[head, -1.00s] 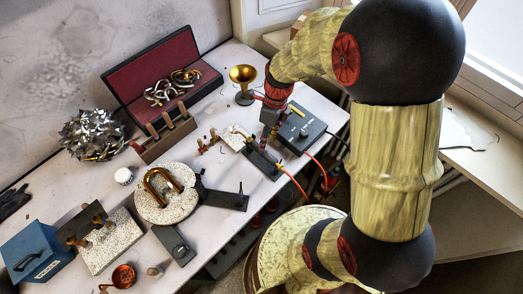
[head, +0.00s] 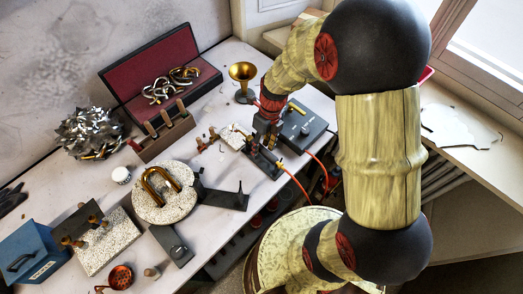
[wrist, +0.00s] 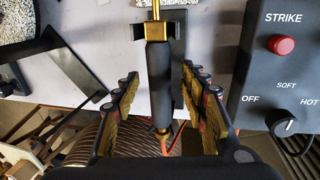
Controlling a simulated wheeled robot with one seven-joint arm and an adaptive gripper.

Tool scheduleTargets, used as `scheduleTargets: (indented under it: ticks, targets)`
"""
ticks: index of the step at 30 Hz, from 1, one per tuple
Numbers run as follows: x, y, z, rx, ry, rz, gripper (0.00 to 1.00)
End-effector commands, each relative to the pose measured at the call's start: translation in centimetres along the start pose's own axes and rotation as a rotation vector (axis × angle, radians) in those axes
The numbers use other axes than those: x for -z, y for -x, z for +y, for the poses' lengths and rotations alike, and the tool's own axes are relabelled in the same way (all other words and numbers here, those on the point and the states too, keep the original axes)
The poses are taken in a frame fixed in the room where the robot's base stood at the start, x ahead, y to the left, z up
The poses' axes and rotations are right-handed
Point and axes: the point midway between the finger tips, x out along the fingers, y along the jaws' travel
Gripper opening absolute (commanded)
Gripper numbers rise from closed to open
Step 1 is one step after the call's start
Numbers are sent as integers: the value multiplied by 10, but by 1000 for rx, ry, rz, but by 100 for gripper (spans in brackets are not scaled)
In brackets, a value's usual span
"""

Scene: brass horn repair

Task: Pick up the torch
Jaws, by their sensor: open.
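The torch has a black handle (wrist: 158,80) with brass fittings, and it rests on a dark stand (wrist: 178,20) in the wrist view. An orange hose leaves its near end. My gripper (wrist: 161,84) is open, with one finger on each side of the handle and visible gaps between. In the head view my gripper (head: 266,138) is just above the dark torch stand (head: 262,166) and hides most of the torch.
A control box (head: 303,128) with a red STRIKE button and a knob stands close to the right. A brass bell piece (head: 242,76) stands behind. A round pale block (head: 165,203) with a brass U-tube and a dark bracket (head: 224,199) lie left. Orange hoses trail off the table edge.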

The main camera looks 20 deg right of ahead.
Motion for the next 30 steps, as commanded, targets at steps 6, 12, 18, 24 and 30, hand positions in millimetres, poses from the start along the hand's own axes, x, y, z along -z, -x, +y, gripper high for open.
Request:
scheduleTargets:
  ticks: [6,12,18,24,30]
  targets:
    - [0,-16,0,1,0,-1,43]
    - [0,-15,0,1,1,0,39]
    - [0,-15,0,1,1,0,28]
    - [0,-15,0,1,1,0,16]
    - [0,-15,0,1,1,0,5]
